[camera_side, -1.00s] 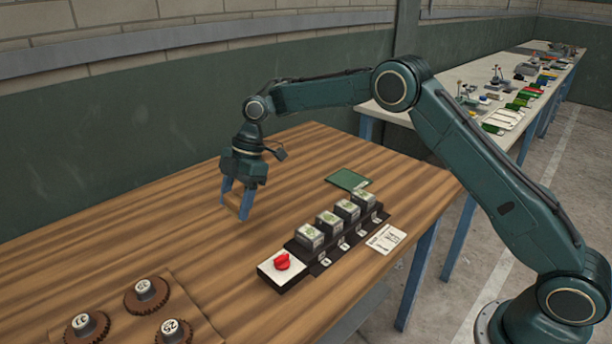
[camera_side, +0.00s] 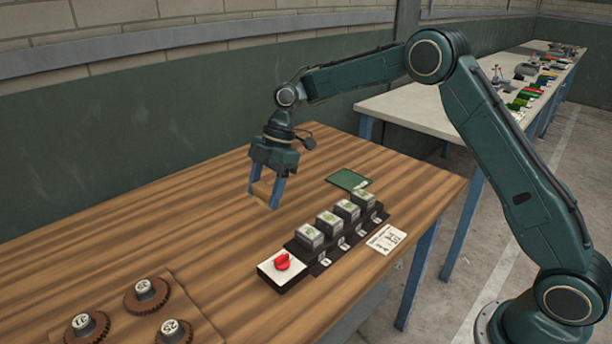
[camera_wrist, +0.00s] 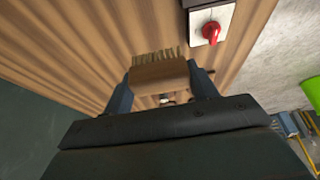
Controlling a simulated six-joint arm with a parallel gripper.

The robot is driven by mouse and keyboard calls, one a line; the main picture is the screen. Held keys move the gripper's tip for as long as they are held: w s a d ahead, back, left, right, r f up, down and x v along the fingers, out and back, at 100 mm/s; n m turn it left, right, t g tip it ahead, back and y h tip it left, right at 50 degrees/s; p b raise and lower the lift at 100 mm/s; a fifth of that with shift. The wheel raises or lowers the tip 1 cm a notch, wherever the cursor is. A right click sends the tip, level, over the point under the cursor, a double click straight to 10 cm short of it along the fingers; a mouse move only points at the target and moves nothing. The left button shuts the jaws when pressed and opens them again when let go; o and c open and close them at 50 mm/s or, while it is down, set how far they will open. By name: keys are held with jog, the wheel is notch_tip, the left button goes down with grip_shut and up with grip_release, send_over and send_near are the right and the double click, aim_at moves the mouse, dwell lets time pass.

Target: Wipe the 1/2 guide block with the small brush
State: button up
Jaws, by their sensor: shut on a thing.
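My gripper (camera_side: 263,198) is shut on a small brush with a wooden body (camera_wrist: 160,76) and pale bristles (camera_wrist: 155,57), seen best in the wrist view. In the side view it hangs over bare tabletop, left of and apart from the guide blocks. Several grey guide blocks with pale tops stand in a row on a black rail, among them the nearest (camera_side: 309,236) and the farthest (camera_side: 362,200). Their markings are too small to read, so I cannot tell which is 1/2.
A white plate with a red knob (camera_side: 282,262) sits at the rail's near end. A card (camera_side: 386,239) lies right of the rail, a green mat (camera_side: 346,180) behind it. Toothed brown wheels (camera_side: 146,297) lie front left. The wooden table (camera_side: 150,230) is clear at left.

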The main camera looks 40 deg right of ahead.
jog(key=s+d+r, duration=0.2)
jog(key=s+d, duration=0.5)
jog(key=s, duration=0.1)
jog(key=shift+s+r, duration=0.15)
